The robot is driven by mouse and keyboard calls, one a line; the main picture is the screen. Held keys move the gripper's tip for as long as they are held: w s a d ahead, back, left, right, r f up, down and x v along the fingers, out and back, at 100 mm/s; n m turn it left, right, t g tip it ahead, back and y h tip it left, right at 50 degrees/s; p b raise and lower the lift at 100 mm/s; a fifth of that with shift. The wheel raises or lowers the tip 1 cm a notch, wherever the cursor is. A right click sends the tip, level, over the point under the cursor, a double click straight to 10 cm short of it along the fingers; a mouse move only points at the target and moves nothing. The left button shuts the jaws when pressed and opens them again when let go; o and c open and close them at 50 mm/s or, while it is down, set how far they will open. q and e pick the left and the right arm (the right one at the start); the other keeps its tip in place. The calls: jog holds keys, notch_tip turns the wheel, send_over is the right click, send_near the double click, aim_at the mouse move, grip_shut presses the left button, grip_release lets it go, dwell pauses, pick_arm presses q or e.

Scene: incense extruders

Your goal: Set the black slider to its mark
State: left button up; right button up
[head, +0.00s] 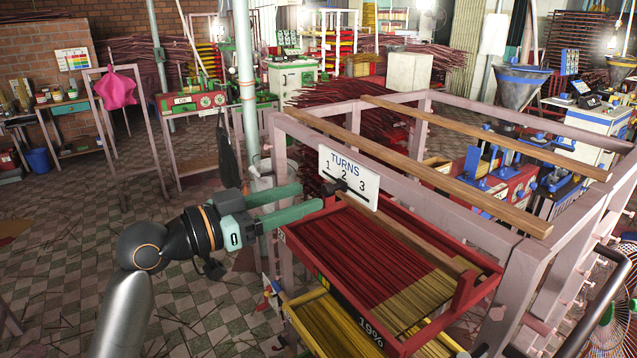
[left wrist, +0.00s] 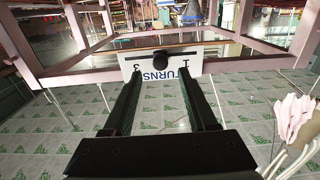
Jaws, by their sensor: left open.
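The black slider (head: 341,186) is a dark knob on a slot below the numbers 1, 2 and 3 of a white "TURNS" sign (head: 367,194). The knob stands near the 2; its exact setting is hard to tell. In the left wrist view the sign (left wrist: 195,66) is upside down, and the round slider knob (left wrist: 160,54) shows between the 1 and the 3. My left gripper (head: 311,197) is open and empty, its green fingers pointing at the sign from the left. In the left wrist view its fingertips (left wrist: 159,78) lie either side of the knob's line, apparently short of it. My right gripper is out of view.
The sign is fixed to a pinkish frame (head: 430,208) with wooden bars across its top. Below it, a red tray (head: 468,292) holds red and tan sticks, above a yellow tray (head: 298,322). A grey post (head: 244,80) stands behind my left gripper.

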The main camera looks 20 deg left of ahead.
aim_at(324, 190)
pick_arm(q)
jog(key=shift+p+x, duration=0.35)
jog(key=shift+x, duration=1.95)
grip_shut()
jog(key=shift+a+f, duration=0.1)
